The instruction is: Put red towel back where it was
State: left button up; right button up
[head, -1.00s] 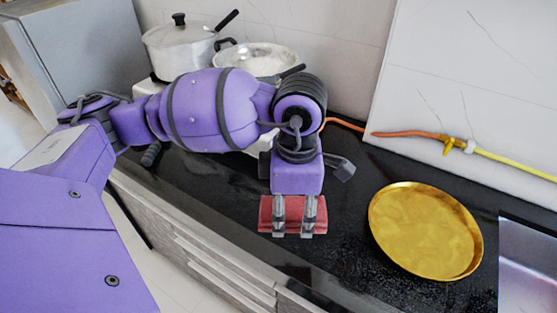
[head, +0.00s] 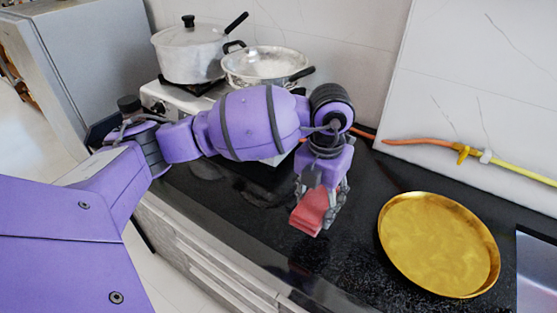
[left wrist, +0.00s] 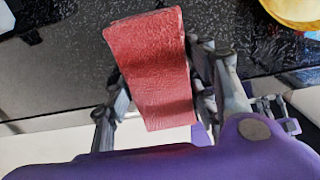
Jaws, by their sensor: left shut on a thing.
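The red towel (head: 309,212) is a small folded piece in my left gripper (head: 326,214), over the black counter left of the gold plate. The gripper is shut on it, and the towel hangs between the fingers. In the left wrist view the towel (left wrist: 153,68) fills the space between the fingers, and its far end sticks out over the dark counter. I cannot tell whether the towel touches the counter. My right gripper is not in view.
A round gold plate (head: 440,245) lies on the counter (head: 250,207) to the right. A metal sink edge (head: 538,270) is at the far right. A pot (head: 190,52) and a pan (head: 265,65) stand on the stove (head: 160,97) at the back. An orange and yellow hose (head: 420,143) runs along the wall.

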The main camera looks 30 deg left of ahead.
pick_arm(q)
jog(key=w+f, duration=0.5)
jog(key=shift+d+f, duration=0.1)
jog(key=shift+f, duration=0.25)
jog(key=shift+w+f, duration=0.1)
jog(key=shift+f, duration=1.4)
jog(key=shift+f, duration=0.2)
jog(key=o, duration=1.1)
jog(key=shift+r, duration=0.1)
notch_tip(320, 180, up, 12)
jog(key=shift+r, duration=0.1)
